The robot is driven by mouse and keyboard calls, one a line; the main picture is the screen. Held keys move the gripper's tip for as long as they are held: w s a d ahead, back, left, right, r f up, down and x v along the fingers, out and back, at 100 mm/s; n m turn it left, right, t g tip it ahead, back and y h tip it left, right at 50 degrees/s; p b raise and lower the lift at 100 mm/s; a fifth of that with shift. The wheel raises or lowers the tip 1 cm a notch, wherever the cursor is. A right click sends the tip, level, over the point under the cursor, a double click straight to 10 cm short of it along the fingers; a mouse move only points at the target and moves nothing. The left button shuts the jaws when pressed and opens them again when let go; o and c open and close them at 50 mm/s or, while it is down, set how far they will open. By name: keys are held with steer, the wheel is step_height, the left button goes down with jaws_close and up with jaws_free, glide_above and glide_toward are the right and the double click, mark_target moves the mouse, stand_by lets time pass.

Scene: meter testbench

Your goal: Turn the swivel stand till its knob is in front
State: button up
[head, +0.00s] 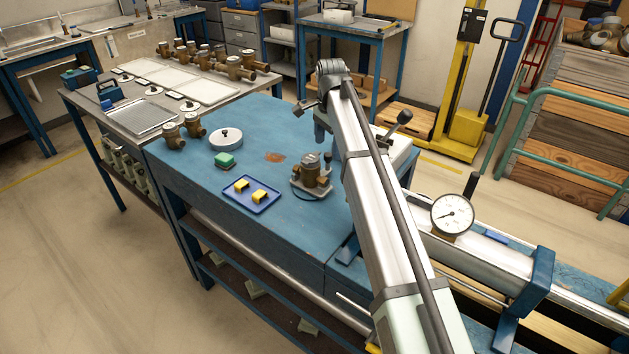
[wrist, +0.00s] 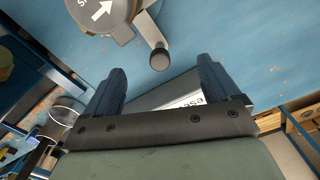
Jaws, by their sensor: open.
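The swivel stand (head: 325,187) is a grey base on the blue bench, carrying a brass meter (head: 309,174). Its dark knob (head: 328,157) appears on the far right side of the meter, away from the head camera. In the wrist view a grey disc with a white arrow (wrist: 101,12) shows at the top edge, partly cut off.
Two brass meters (head: 182,130) stand at the bench's left edge. A dial gauge (head: 452,214) is at right. My arm hides part of the bench.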

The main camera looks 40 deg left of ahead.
steer(key=shift+f, duration=1.15)
stand_by(0.4)
steer(key=shift+c, duration=0.3)
steer(key=c, duration=0.4)
